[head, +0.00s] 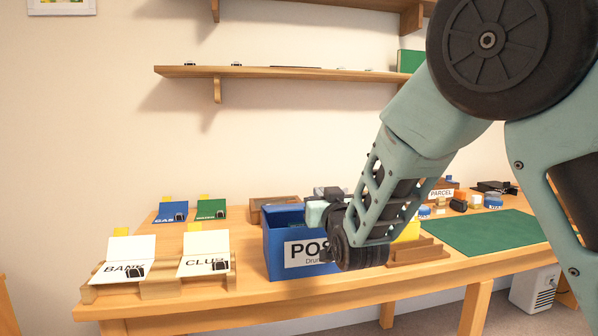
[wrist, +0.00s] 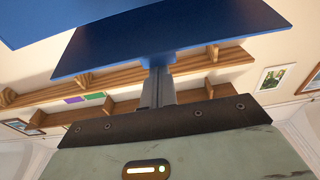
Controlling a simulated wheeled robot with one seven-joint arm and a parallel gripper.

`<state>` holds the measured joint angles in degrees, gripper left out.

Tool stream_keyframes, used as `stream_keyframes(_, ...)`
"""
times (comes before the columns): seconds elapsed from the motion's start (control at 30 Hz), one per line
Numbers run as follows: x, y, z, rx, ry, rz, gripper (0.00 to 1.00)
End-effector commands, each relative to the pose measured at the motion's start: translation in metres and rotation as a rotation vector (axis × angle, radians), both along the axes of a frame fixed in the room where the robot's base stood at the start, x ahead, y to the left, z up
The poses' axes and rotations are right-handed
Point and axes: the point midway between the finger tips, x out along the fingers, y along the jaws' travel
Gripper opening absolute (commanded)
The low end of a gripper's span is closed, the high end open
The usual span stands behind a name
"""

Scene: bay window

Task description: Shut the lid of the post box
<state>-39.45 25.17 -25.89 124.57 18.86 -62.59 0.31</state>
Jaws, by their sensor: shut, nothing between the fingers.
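The blue post box (head: 275,257) stands on the table's front part, with a white label on its front reading "POS…", partly covered by my arm. A blue panel (head: 283,214), seemingly its raised lid, shows above the box's rim at the back left. My gripper (wrist: 157,74) is at the box, with its wrist in front of the box's right side; its fingertips are hidden in the head view. In the wrist view the fingers are together and empty, their tips at the edge of a dark blue panel (wrist: 170,35). I cannot tell whether they touch it.
White cards on wooden stands (head: 160,289) are left of the box, with blue and green ones (head: 172,211) behind. A wooden box (head: 258,214) stands behind it. A wooden rack (head: 418,253) and a green mat (head: 490,238) lie to the right. A shelf (head: 270,73) hangs above.

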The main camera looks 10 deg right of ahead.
Motion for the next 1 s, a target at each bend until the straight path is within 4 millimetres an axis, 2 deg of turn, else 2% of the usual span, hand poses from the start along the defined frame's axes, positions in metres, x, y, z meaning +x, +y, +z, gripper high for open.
stream_keyframes(0.03,-0.002,0.0,-0.015,0.0,-0.025,0.0,0.0)
stream_keyframes(0.1,-0.004,0.0,-0.019,0.0,-0.061,0.0,0.0)
stream_keyframes(0.23,-0.008,0.0,-0.027,-0.001,-0.124,0.0,0.0)
stream_keyframes(0.57,-0.012,0.0,-0.038,0.0,-0.119,0.0,0.0)
stream_keyframes(0.87,-0.011,0.0,-0.031,0.0,-0.118,0.001,0.0)
stream_keyframes(1.0,-0.003,-0.001,-0.014,0.0,-0.121,0.001,0.0)
